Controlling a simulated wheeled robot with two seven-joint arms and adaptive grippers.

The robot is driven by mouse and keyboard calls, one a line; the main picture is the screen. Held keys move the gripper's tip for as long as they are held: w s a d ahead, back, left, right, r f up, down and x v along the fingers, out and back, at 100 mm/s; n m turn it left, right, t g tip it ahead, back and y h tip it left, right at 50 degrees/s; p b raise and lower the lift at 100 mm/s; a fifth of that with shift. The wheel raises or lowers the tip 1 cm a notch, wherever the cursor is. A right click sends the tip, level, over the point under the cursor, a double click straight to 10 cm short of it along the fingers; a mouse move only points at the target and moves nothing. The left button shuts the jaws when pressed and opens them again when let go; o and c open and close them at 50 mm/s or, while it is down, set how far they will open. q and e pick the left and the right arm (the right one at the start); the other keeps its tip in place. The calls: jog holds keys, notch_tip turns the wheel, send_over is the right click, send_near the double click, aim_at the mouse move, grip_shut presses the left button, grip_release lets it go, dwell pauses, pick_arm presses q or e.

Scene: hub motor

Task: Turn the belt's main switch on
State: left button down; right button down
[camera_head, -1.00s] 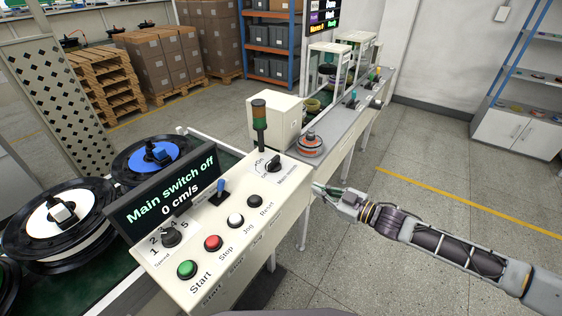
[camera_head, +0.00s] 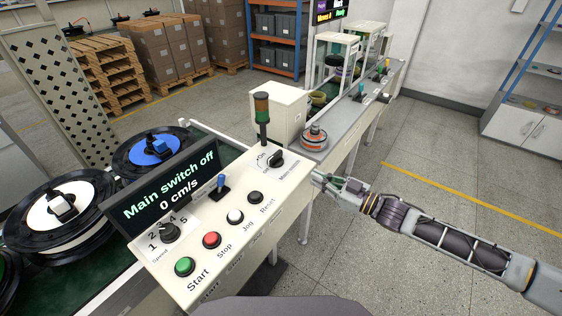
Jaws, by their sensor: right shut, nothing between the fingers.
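The main switch (camera_head: 275,158) is a black rotary knob at the far right corner of the cream control panel (camera_head: 262,222), with On and Off marks beside it. The dark display (camera_head: 168,187) on the panel reads "Main switch off" and "0 cm/s". My right gripper (camera_head: 318,177) is shut and empty. It shows just off the panel's right edge, to the right of and a little below the main switch in the picture, apart from the knob. My left gripper is not in view.
The panel also carries green Start (camera_head: 185,266), red Stop (camera_head: 212,240), white Jog (camera_head: 235,216) and black Reset (camera_head: 255,197) buttons, a blue lever (camera_head: 221,184) and a speed knob (camera_head: 169,233). A signal tower (camera_head: 262,120) stands behind the switch. Reels lie on the left.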

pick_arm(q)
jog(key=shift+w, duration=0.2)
pick_arm(e)
jog(key=shift+r+m, duration=0.1)
jog(key=shift+m, duration=0.3)
jog(key=shift+a, duration=0.15)
send_near(275, 158)
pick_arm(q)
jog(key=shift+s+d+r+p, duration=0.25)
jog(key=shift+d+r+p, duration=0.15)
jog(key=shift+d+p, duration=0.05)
pick_arm(e)
jog(key=shift+s+a+r+x, duration=0.1)
jog(key=shift+x, duration=1.1)
jog(key=shift+s+a+r+x, duration=0.1)
jog(key=shift+x, duration=1.05)
jog(key=shift+s+r+x, duration=0.1)
jog(key=shift+x, duration=1.1)
jog(key=shift+a, duration=0.2)
